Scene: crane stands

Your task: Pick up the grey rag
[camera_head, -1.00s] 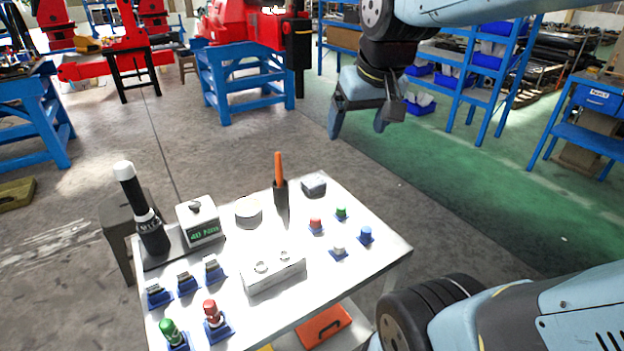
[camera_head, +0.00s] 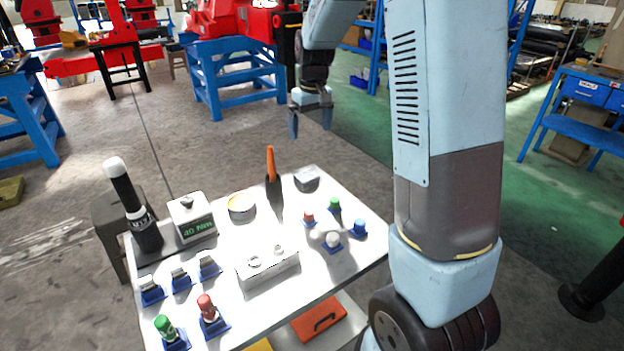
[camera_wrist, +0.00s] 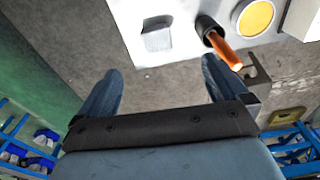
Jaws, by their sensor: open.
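The grey rag (camera_head: 307,180) lies as a small folded block near the far right corner of the white table (camera_head: 330,277). It also shows in the wrist view (camera_wrist: 157,37), top centre, close to the table edge. My gripper (camera_head: 310,126) is open and empty, with its fingers pointing down, beyond and above the table's far edge. In the wrist view its two fingers (camera_wrist: 160,68) are spread wide below the rag, with grey floor between them. The rag is apart from the fingers.
An orange-handled tool (camera_head: 271,163) stands upright just left of the rag, with a round yellow-topped tin (camera_head: 242,206) beside it. Coloured buttons on blue bases (camera_head: 331,241) are in front of the rag. My arm crosses the right side.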

